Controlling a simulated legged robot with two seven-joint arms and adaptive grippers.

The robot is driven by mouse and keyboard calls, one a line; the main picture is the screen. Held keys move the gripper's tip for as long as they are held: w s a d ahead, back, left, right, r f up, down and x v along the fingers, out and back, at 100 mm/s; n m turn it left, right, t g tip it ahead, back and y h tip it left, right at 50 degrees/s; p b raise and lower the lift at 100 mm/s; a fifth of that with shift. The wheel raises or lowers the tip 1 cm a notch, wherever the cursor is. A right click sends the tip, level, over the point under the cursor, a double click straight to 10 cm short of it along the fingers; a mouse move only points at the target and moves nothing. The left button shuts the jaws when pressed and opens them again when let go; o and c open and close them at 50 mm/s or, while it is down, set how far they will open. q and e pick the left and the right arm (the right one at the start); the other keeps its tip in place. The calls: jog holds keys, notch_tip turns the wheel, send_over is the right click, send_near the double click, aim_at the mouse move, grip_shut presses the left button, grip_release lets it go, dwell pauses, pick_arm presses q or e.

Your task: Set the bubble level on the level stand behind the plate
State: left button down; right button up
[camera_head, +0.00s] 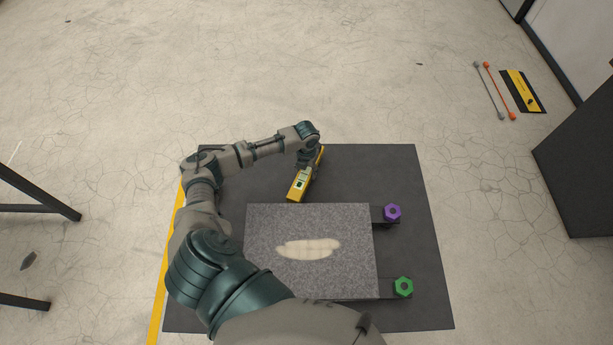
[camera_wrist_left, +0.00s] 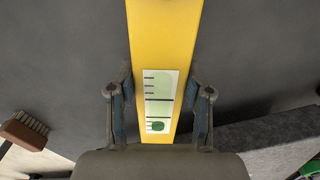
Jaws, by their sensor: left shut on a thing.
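The yellow bubble level (camera_head: 296,188) is at the far edge of the speckled granite plate (camera_head: 352,222). In the left wrist view the level (camera_wrist_left: 165,35) runs lengthwise between the fingers, with its pale window and green vial facing the camera. My left gripper (camera_head: 308,164) is shut on it, with one finger on each side; it also shows in the left wrist view (camera_wrist_left: 160,112). The plate's corner (camera_wrist_left: 255,135) shows at lower right there. I cannot make out a level stand; the level and gripper may hide it. My right gripper is not in view.
A purple knob (camera_head: 392,212) and a green knob (camera_head: 403,287) stand right of the plate on a dark mat (camera_head: 385,170). A pale patch (camera_head: 308,249) marks the plate. A brush (camera_wrist_left: 26,130) shows at lower left in the wrist view. The mat's far right is clear.

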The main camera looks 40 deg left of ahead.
aim_at(308, 176)
pick_arm(q)
jog(key=shift+d+f, duration=0.2)
jog(key=shift+f, duration=0.4)
jog(key=shift+d+f, duration=0.2)
jog(key=shift+f, duration=0.35)
jog(key=shift+d+f, duration=0.2)
jog(key=shift+f, duration=0.2)
jog(key=shift+a+f, duration=0.1)
jog(key=c, duration=0.6)
grip_release()
jog(key=shift+a, duration=0.1)
jog(key=shift+c, duration=0.2)
jog(key=shift+o, duration=0.8)
jog(key=shift+a+f, duration=0.1)
jog(key=shift+r, duration=0.25)
notch_tip(308, 176, up, 12)
jog(key=shift+f+p, duration=0.25)
jog(key=shift+p, duration=0.1)
jog(key=shift+r, duration=0.2)
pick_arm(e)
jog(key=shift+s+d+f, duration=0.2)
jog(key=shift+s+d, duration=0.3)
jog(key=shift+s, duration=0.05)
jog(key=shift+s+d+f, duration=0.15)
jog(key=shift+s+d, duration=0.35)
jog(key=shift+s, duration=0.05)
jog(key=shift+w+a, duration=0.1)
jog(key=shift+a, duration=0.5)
